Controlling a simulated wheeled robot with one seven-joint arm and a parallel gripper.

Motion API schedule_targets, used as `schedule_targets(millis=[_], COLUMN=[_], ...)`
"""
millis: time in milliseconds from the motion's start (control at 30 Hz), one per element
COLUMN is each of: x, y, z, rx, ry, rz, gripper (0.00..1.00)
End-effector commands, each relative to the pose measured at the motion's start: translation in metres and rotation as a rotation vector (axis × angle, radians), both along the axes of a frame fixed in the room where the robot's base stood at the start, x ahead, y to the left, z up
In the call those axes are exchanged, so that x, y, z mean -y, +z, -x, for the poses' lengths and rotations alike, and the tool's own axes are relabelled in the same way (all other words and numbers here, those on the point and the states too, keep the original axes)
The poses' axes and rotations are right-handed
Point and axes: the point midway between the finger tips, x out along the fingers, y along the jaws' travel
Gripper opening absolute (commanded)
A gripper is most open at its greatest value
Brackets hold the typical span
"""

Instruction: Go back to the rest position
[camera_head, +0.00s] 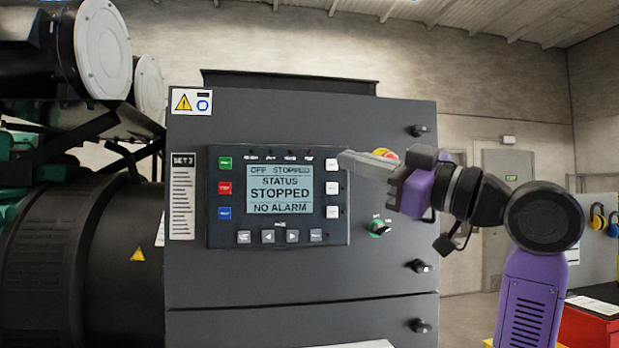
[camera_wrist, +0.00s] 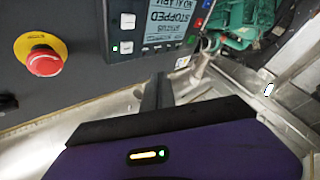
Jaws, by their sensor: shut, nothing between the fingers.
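My gripper (camera_head: 345,160) is shut and empty. Its fingertips are in front of the right side of the controller, near the top white button (camera_head: 333,163); I cannot tell whether they touch it. The controller (camera_head: 279,196) is on the dark grey cabinet, and its screen (camera_head: 279,194) reads "OFF STOPPED", "STATUS STOPPED" and "NO ALARM". In the wrist view the closed fingers (camera_wrist: 157,95) point toward the lower edge of the controller (camera_wrist: 150,35), which appears upside down. A red emergency stop (camera_wrist: 44,62) shows at the left there; in the head view my gripper partly covers it.
A black cylindrical generator housing (camera_head: 45,260) stands at the left. Open floor (camera_head: 465,315) lies right of the cabinet. A red box (camera_head: 590,325) is far right.

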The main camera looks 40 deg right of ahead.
Motion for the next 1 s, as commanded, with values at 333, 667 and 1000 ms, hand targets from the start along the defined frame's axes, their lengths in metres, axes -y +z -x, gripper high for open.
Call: schedule_targets(millis=[333, 667, 1000], x=[0.0, 0.031, 0.065], y=[0.005, 0.044, -0.035], z=[0.002, 0.027, 0.017], rx=[0.018, 0.297, 0.422], ry=[0.006, -0.07, -0.156], rz=[-0.016, -0.155, -0.362], gripper=[0.0, 0.0, 0.0])
